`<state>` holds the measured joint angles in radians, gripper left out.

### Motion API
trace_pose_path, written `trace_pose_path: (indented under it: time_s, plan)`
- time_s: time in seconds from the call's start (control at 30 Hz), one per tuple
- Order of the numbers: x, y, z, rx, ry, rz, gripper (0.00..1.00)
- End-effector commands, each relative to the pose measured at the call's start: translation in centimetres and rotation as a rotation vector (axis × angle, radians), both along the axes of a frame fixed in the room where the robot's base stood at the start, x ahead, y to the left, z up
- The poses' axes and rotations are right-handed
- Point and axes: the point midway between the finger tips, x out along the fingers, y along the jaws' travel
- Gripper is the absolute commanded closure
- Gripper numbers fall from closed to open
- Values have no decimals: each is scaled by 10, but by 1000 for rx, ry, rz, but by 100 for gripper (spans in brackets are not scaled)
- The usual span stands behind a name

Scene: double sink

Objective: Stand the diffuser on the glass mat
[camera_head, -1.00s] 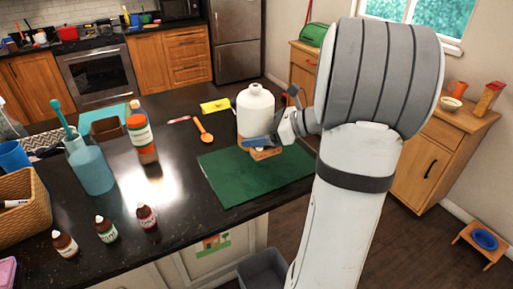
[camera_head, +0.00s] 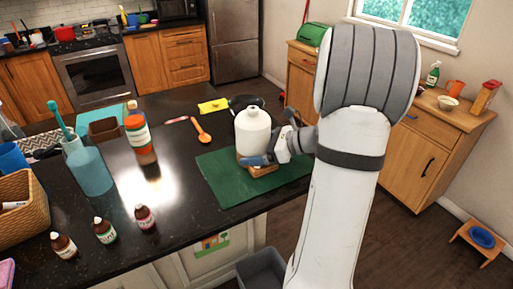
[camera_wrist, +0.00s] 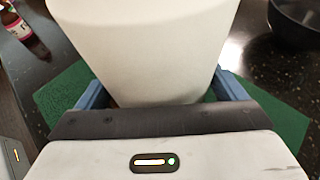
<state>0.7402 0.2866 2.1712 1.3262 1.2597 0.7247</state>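The white bottle-shaped diffuser (camera_head: 253,132) with a brown base (camera_head: 260,170) is upright over the green mat (camera_head: 225,188), which I take to be the glass mat. My gripper (camera_head: 262,158) has a blue finger low on each side of the diffuser. In the wrist view the gripper (camera_wrist: 160,98) has its fingers against both sides of the white body (camera_wrist: 150,45), and green mat (camera_wrist: 65,98) shows on both sides. The base is hidden there. I cannot tell whether the base touches the mat.
A dark pan (camera_head: 246,102) is close behind the diffuser. An orange spoon (camera_head: 201,133) and a yellow cloth or card (camera_head: 212,106) lie behind the mat.

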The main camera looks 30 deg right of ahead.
Motion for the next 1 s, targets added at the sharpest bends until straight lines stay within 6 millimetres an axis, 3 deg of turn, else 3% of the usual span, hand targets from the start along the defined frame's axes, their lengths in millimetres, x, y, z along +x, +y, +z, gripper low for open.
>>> trace_pose_path:
  time_s: [0.1, 0.43, 1.0]
  plan:
    - [0, 1, 0, 1, 1, 2, 0]
    - [-2, -1, 4, -1, 0, 1, 0]
    - [-68, -72, 44, -2, -1, 1, 0]
